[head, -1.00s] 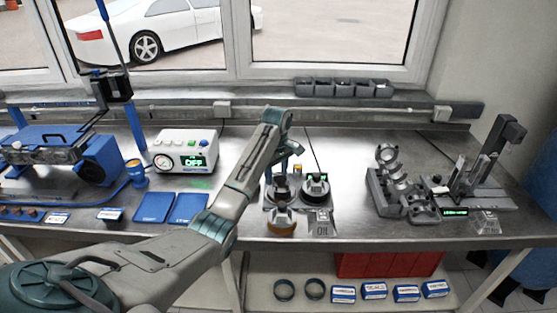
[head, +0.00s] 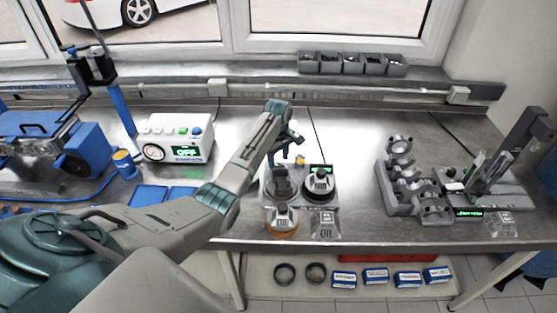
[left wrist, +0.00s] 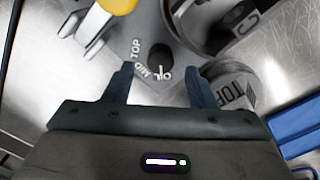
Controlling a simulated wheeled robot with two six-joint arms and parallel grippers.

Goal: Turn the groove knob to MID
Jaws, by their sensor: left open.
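The groove knob (left wrist: 160,55) is a small black round knob on a grey plate in the left wrist view. In the head view my left gripper (head: 288,140) hangs over the back of the grey ring station (head: 302,206), and the knob is hidden there. My right gripper is not in view.
A dark round holder stands close beyond the knob, and a TOP-marked cup (left wrist: 232,92) is right of the fingers. A yellow-ended handle (left wrist: 118,5) is at upper left. A gauge box reading OFF (head: 178,140) and a crankshaft-like fixture (head: 402,180) flank the station.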

